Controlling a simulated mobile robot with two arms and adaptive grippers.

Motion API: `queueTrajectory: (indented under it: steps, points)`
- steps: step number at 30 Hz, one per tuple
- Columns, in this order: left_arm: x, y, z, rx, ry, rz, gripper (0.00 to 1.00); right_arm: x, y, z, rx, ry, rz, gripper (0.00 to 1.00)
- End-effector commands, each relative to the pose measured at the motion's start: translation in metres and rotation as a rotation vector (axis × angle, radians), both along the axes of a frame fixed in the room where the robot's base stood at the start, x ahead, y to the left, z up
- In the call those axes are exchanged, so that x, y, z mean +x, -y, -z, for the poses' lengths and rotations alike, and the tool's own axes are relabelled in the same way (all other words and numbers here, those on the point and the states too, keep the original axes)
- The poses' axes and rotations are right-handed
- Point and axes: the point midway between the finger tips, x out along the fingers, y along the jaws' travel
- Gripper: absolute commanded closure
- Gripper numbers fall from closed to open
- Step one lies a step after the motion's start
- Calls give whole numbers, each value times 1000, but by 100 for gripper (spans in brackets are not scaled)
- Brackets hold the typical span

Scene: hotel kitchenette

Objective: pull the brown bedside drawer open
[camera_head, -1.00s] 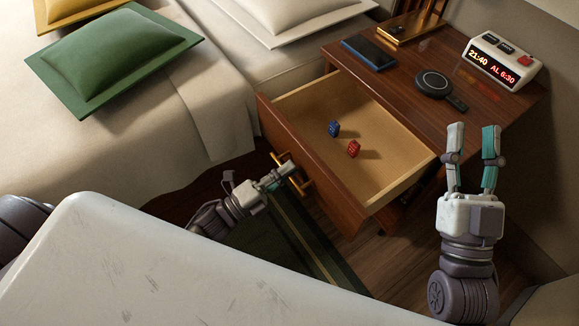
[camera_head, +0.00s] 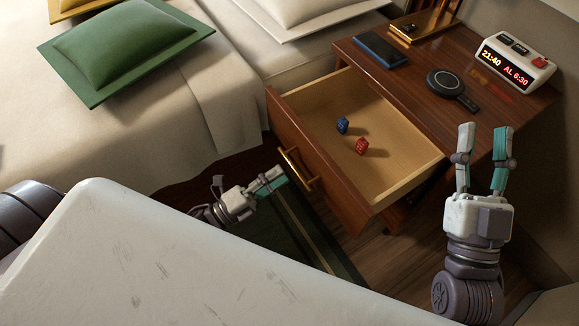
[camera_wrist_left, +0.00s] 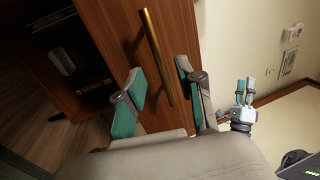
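The brown bedside drawer (camera_head: 318,162) stands pulled out from the nightstand, and its light wooden inside shows. A blue die (camera_head: 342,125) and a red die (camera_head: 362,146) lie in it. Its brass bar handle (camera_head: 297,168) is on the front; it also shows in the left wrist view (camera_wrist_left: 157,55). My left gripper (camera_head: 272,178) is just in front of the handle, apart from it in the head view. In the left wrist view its fingers (camera_wrist_left: 158,88) are spread, with nothing gripped between them. My right gripper (camera_head: 484,130) is open and empty, raised to the right of the drawer.
The bed (camera_head: 190,110) is at left. A green rug (camera_head: 300,225) lies on the floor below.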

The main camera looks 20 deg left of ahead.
Motion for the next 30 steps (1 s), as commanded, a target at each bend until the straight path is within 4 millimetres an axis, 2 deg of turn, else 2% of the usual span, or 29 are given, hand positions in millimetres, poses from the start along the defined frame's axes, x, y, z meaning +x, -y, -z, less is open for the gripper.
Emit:
queueTrajectory:
  steps: [6,12,30]
  points:
    - [-36,-26,11,1,-4,-3,63,0,0,0,0,-1,0,60]
    - [-54,-39,15,2,-1,-1,63,0,0,0,0,-1,0,60]
    - [-57,-41,16,0,0,-1,63,0,0,1,0,-2,-1,60]
